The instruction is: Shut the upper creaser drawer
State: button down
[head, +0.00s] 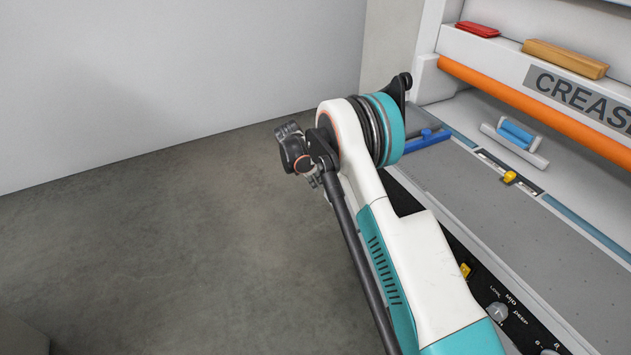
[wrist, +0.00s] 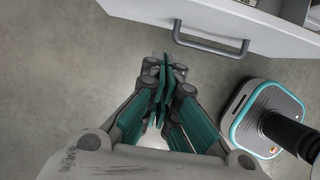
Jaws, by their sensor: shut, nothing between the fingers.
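In the wrist view a white drawer front (wrist: 225,20) with a grey bar handle (wrist: 210,46) crosses the top. A little of the drawer's inside shows behind it at the top right, so this drawer is open at least partly. Whether it is the upper one cannot be told from this view. My gripper (wrist: 164,77) is shut and empty, with its tips just below the handle's left end in the picture; any gap to it is hard to judge. In the head view the creaser (head: 470,185) stands at the right; its drawers are hidden there, partly behind my arm.
The creaser's top carries a red pad (head: 478,29) and a wooden block (head: 565,58). An orange bar (head: 540,105) runs along it, and a control panel with knobs (head: 497,312) is on its front. Grey floor (head: 150,250) is clear at the left, up to a pale wall (head: 170,80).

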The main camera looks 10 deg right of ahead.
jog(key=w+d+f+b, duration=0.2)
jog(key=d+f+b, duration=0.1)
jog(key=d+f, duration=0.2)
jog(key=shift+d+f, duration=0.3)
jog(key=shift+d, duration=0.2)
jog(key=shift+w+d, duration=0.25)
jog(key=shift+d, duration=0.55)
jog(key=shift+w+d, duration=0.25)
jog(key=shift+d, duration=0.5)
jog(key=shift+w+d, duration=0.25)
jog(key=shift+d, duration=0.55)
